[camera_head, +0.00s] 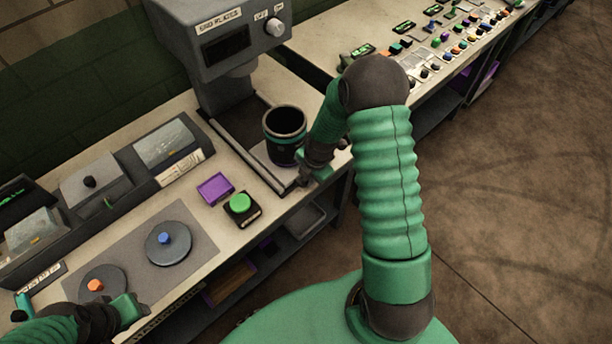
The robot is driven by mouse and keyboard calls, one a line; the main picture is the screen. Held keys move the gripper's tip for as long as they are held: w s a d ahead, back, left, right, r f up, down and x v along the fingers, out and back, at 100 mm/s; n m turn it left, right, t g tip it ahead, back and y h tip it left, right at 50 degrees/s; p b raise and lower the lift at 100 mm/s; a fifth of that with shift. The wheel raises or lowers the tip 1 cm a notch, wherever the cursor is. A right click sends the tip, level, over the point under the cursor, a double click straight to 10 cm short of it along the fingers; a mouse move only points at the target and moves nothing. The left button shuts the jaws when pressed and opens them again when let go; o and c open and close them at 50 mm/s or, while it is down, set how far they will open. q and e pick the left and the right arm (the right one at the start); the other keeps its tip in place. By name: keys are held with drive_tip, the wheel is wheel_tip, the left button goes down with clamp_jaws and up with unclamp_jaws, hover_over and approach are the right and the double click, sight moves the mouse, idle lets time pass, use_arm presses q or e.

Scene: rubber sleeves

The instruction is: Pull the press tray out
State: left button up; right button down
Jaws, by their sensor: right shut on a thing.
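The press (222,45) stands at the back of the bench, a grey machine with a dark display and a round knob. Its press tray (262,155) sits low between dark rails at the press's front. A black cup with a teal band (285,135) stands upright on it. My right gripper (308,170) is at the tray's front edge, right of the cup, shut on the tray's front part; the grip itself is mostly hidden. My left gripper (138,308) is at the lower left, beside a grey disc with an orange knob (97,286); its jaws are unclear.
A green button box (241,207) and a purple block (215,188) lie in front of the tray's left side. A disc with a blue knob (167,243) rests on a grey mat. Grey boxes line the left back. Another bench with many small parts stands at right.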

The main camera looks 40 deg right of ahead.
drive_tip(key=c, duration=1.5)
unclamp_jaws()
drive_tip(key=shift+d, duration=0.1)
drive_tip(key=s+r, duration=0.1)
drive_tip(key=r, duration=0.4)
drive_tip(key=s+r, duration=0.1)
drive_tip(key=r, duration=0.5)
drive_tip(key=s+r, duration=0.1)
drive_tip(key=r, duration=0.4)
drive_tip(key=shift+d+r, duration=0.15)
drive_tip(key=shift+r, duration=0.05)
